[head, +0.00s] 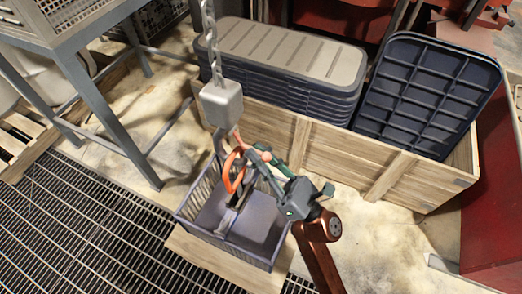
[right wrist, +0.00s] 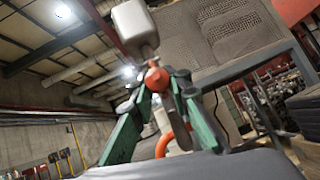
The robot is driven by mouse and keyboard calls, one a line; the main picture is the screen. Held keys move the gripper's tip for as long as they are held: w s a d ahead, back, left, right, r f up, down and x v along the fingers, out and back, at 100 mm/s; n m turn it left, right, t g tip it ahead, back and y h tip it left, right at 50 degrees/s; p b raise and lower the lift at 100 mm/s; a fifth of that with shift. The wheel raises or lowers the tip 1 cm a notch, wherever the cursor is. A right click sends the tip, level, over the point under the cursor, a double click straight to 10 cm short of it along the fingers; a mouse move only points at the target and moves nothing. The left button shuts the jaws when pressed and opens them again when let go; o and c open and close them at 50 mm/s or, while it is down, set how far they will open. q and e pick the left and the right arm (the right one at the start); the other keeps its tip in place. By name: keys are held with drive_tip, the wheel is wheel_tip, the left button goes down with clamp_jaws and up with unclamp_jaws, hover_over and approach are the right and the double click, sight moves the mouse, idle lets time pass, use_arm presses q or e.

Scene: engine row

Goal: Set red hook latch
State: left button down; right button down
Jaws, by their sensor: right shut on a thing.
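A red-orange hook (head: 232,172) hangs under a grey block (head: 222,102) on a chain. My right gripper (head: 257,153) reaches up from the lower right and is shut on the hook near its top. In the right wrist view the green fingers (right wrist: 163,86) close at the red neck below the grey block (right wrist: 133,27). The curved orange part of the hook (right wrist: 165,142) shows between the fingers. The latch is not clear behind the fingers, so I cannot tell its position. My left gripper is not in view.
A grey-purple basket (head: 272,262) stands below the hook on a wooden board (head: 205,252). Behind it is a wooden crate (head: 335,160) with stacked dark lids (head: 285,52) and a dark ribbed tray (head: 425,95). A metal stand (head: 112,110) is at left.

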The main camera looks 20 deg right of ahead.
drive_tip(key=shift+w+a+f, duration=0.1)
drive_tip(key=shift+w+f, duration=0.05)
drive_tip(key=shift+f, duration=0.05)
idle(0.7)
drive_tip(key=c, duration=2.1)
unclamp_jaws()
drive_tip(key=shift+w+a, duration=0.1)
drive_tip(key=shift+o, duration=1.3)
drive_tip(key=v, duration=1.2)
